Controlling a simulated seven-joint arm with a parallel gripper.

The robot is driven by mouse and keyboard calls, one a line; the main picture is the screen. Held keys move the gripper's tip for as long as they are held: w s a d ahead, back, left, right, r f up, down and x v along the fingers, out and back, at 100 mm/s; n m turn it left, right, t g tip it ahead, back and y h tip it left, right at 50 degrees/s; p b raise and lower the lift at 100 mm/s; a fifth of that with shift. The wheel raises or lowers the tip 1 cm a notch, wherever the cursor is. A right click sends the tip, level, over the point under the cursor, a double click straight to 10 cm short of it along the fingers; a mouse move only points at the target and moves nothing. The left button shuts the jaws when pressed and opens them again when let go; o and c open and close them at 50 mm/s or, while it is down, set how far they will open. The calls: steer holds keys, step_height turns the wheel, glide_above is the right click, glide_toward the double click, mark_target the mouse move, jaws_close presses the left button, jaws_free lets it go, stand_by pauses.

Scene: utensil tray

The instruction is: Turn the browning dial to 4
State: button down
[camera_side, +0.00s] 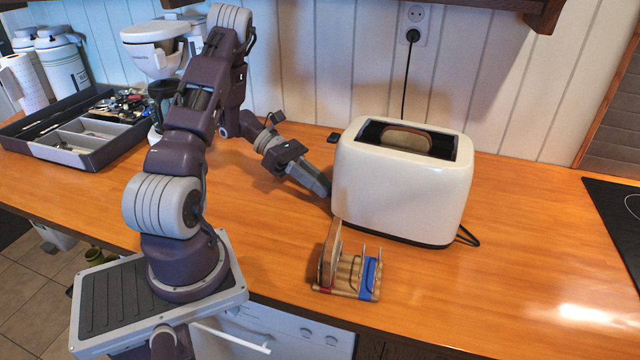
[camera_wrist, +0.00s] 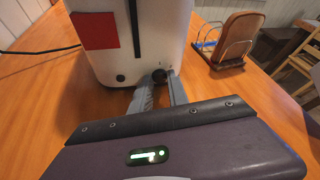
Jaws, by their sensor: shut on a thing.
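A cream toaster (camera_side: 395,185) stands on the wooden counter with a slice of bread (camera_side: 408,138) in its top slot. In the wrist view the toaster's end face (camera_wrist: 150,45) shows a dark vertical lever slot, a red square and a small dark browning dial (camera_wrist: 160,75) low down. My gripper (camera_side: 325,190) reaches the toaster's left end in the side view. In the wrist view my gripper (camera_wrist: 160,88) has its fingers on either side of the dial, shut on it. The dial's numbers are too small to read, so its setting cannot be told.
A toast rack (camera_side: 348,275) holding a slice stands in front of the toaster; it also shows at the right in the wrist view (camera_wrist: 235,45). A hob (camera_side: 620,205) is at the right.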

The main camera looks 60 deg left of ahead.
steer(key=m, duration=0.1)
steer(key=m+t+y, duration=0.2)
steer(key=m, duration=0.1)
steer(key=shift+s+d, duration=0.25)
steer(key=shift+s, duration=0.05)
steer(key=m+t+y, duration=0.1)
steer(key=m, duration=0.1)
steer(key=m+t, duration=0.1)
steer(key=m, duration=0.1)
steer(key=shift+s+d+t+y, duration=0.2)
steer(key=shift+t+y, duration=0.2)
steer(key=shift+f, duration=0.1)
stand_by(0.3)
steer(key=c, duration=1.6)
jaws_free()
steer(key=shift+o, duration=0.2)
steer(key=v, duration=0.7)
steer(key=shift+s, duration=0.1)
